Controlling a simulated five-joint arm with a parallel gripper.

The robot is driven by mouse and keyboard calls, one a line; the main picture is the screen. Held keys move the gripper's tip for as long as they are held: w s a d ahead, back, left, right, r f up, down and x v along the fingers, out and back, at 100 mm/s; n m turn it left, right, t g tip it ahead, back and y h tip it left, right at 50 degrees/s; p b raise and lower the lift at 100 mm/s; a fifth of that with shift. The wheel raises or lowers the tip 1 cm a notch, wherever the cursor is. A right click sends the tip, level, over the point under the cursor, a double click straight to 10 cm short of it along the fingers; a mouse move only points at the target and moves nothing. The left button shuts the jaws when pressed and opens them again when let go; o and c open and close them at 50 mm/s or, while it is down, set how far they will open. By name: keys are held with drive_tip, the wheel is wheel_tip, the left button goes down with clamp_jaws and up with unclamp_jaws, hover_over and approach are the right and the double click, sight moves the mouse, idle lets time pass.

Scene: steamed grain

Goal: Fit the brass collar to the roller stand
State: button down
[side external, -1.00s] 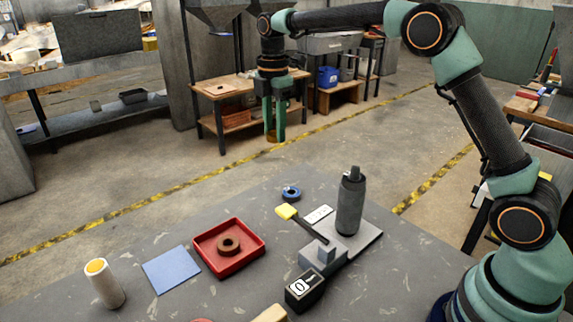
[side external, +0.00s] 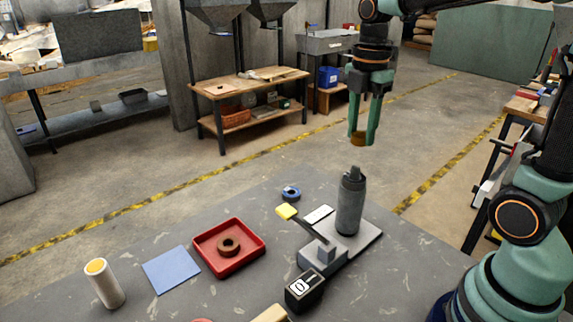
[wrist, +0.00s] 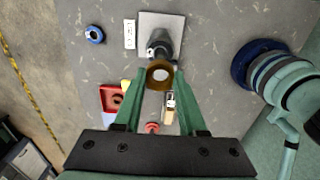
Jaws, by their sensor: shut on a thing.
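My gripper (side external: 363,125) is shut on the brass collar (side external: 361,139), a brown-gold ring held at the fingertips, high above the table. The roller stand is a grey plate (side external: 367,240) with a dark grey upright roller (side external: 350,205) that narrows to a small top. In the side view the collar appears above and slightly right of the roller, apart from it. In the wrist view the collar (wrist: 160,75) is between the fingertips, its hole facing the camera, and it overlaps the near end of the roller (wrist: 160,48). The height gap is hard to judge.
Beside the roller are a yellow-tipped lever (side external: 287,211) and a black box (side external: 305,290). A red tray (side external: 204,239) holds a brown ring (side external: 228,244). A blue ring (side external: 291,193), a blue pad (side external: 171,269) and a white cylinder (side external: 104,285) stand apart on the grey table.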

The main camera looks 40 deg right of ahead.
sight(356, 167)
drive_tip(key=shift+f, duration=2.25)
drive_tip(key=shift+f, duration=1.4)
drive_tip(key=shift+c, duration=2)
unclamp_jaws()
wheel_tip(356, 167, up, 12)
